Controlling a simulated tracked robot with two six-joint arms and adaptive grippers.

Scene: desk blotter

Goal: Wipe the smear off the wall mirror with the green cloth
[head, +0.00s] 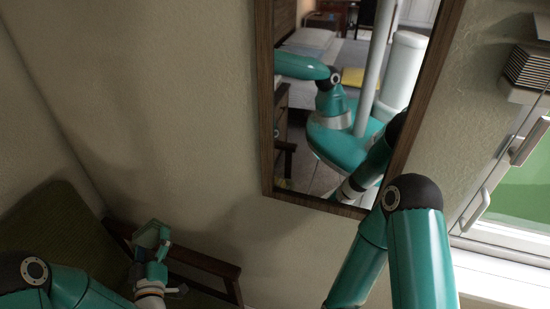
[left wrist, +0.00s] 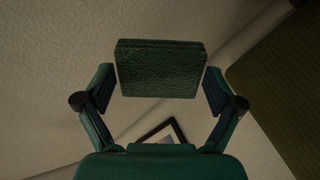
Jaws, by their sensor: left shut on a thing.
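The wall mirror (head: 265,100) hangs in a brown wooden frame at the upper middle right of the head view. Its glass reflects the room and parts of me. I cannot make out a smear for certain; a yellow patch shows in the glass, and I cannot tell whether it is a reflection. My left gripper (head: 152,250) is low at the left, well below and left of the mirror. It is shut on the green cloth (left wrist: 158,68), which looks like a thick folded pad between the fingers in the left wrist view. My right gripper is out of view.
A dark green chair (head: 45,235) with a wooden armrest (head: 205,264) stands behind and below my left gripper. A window (head: 520,180) with a white sill is at the right. Bare wall (head: 170,120) lies left of the mirror. My right arm crosses the mirror's lower right corner.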

